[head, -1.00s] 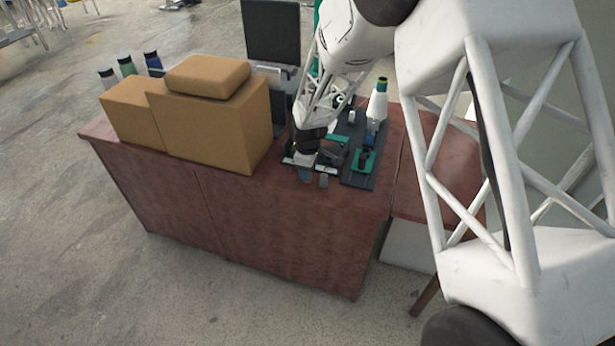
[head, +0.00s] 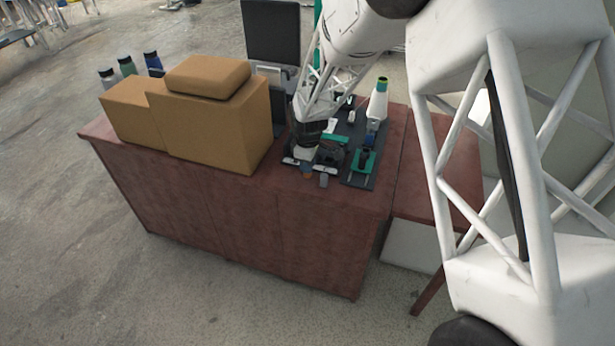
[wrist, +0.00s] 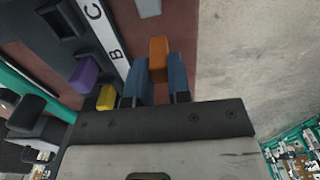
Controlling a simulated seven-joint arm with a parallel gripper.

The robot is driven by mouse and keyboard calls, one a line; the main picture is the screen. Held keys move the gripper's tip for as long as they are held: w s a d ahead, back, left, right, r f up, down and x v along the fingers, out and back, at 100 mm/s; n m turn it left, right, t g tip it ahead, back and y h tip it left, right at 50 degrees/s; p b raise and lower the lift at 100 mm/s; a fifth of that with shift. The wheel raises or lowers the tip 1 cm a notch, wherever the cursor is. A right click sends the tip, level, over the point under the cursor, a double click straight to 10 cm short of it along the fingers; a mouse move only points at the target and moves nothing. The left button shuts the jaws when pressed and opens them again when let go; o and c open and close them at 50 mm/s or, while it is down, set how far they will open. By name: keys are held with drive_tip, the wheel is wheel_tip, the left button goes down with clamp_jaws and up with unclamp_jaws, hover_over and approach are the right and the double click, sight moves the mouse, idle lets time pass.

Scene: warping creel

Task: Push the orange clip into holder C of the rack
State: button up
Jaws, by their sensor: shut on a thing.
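The orange clip (wrist: 158,58) is between the two blue fingertips of my gripper (wrist: 156,72) in the wrist view, with its far end sticking out past them. The rack's white label strip (wrist: 108,40) shows the letters C and B, left of the clip. A dark holder (wrist: 92,36) lies beside the strip near C. The clip is apart from it, on the strip's other side. My gripper hides part of the rack in the head view.
A purple clip (wrist: 85,73) and a yellow clip (wrist: 106,97) sit left of my fingers. Cardboard boxes (head: 215,120) stand left of my gripper; a white cone (head: 377,103) stands at right.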

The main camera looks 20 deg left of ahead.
drive_tip(key=shift+r, duration=0.95)
drive_tip(key=shift+r, duration=0.15)
drive_tip(key=shift+r, duration=1.9)
drive_tip(key=w+d, duration=0.4)
drive_tip(key=w, duration=0.6)
drive_tip(key=shift+d+r, duration=0.25)
drive_tip(key=shift+r, duration=0.15)
drive_tip(key=shift+f, duration=0.15)
drive_tip(key=shift+f, duration=2.2)
